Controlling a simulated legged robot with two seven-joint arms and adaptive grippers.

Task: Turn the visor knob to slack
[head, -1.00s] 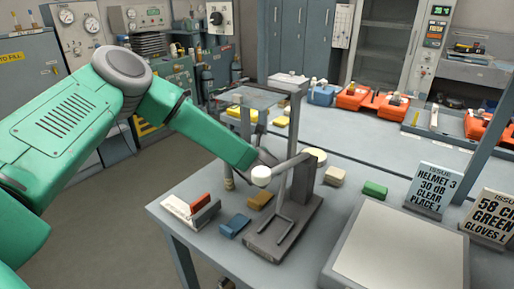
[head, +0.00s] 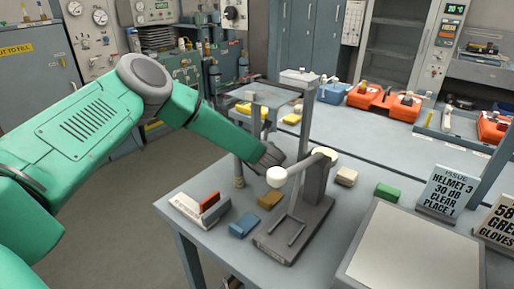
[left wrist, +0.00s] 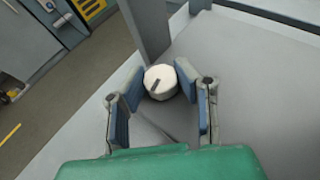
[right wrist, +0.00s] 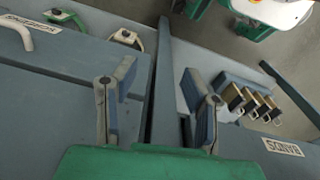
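The white visor knob (left wrist: 160,82) shows in the left wrist view as a round cap with a dark pointer mark. It appears between the fingertips of my left gripper (left wrist: 160,85), with the pads at its sides; whether they touch it is unclear. In the head view a white round knob (head: 276,176) sits at the near end of a bar on a grey stand (head: 315,187), with a cream disc (head: 325,154) at the other end. My left gripper (head: 270,155) is just above and behind that knob. My right gripper (right wrist: 160,105) is open and empty.
A blue block (head: 242,226), a tan block (head: 270,199) and a green block (head: 387,192) lie around the stand. An upright frame (head: 270,95) rises behind my left gripper.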

